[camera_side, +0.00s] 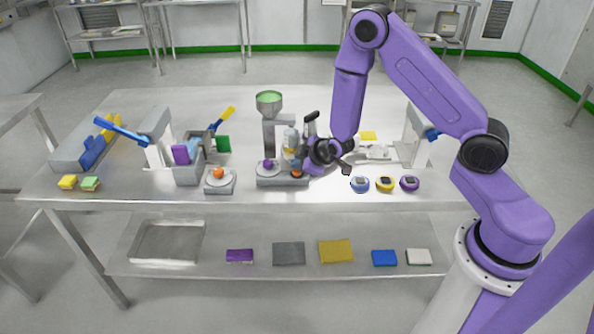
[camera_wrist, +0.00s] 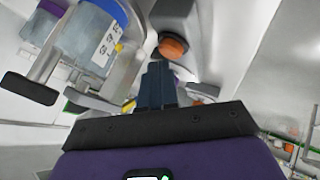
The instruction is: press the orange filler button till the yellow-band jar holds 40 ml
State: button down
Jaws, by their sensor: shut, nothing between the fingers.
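The filler (camera_side: 275,135) stands mid-table in the side view, with a green-filled funnel (camera_side: 270,99) on top. The orange button (camera_side: 297,174) is low on its base; in the wrist view the orange button (camera_wrist: 172,46) lies just beyond my fingertips. A pale jar (camera_side: 290,139) with a yellowish band stands beside the filler's column. In the wrist view a bluish clear vessel with a marked white label (camera_wrist: 105,46) is at upper left, its level unreadable. My gripper (camera_wrist: 158,70) is shut and empty, close to the button; contact cannot be told.
Blue, yellow and purple round devices (camera_side: 385,184) sit right of my gripper near the front edge. Left are a small dish stand (camera_side: 220,180) and a blue-lever press (camera_side: 155,140). The front table strip is mostly clear.

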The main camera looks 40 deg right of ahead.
jog(key=shift+f, duration=0.45)
dwell(0.5)
jog(key=shift+r, duration=0.9)
jog(key=shift+r, duration=0.1)
jog(key=shift+r, duration=2.4)
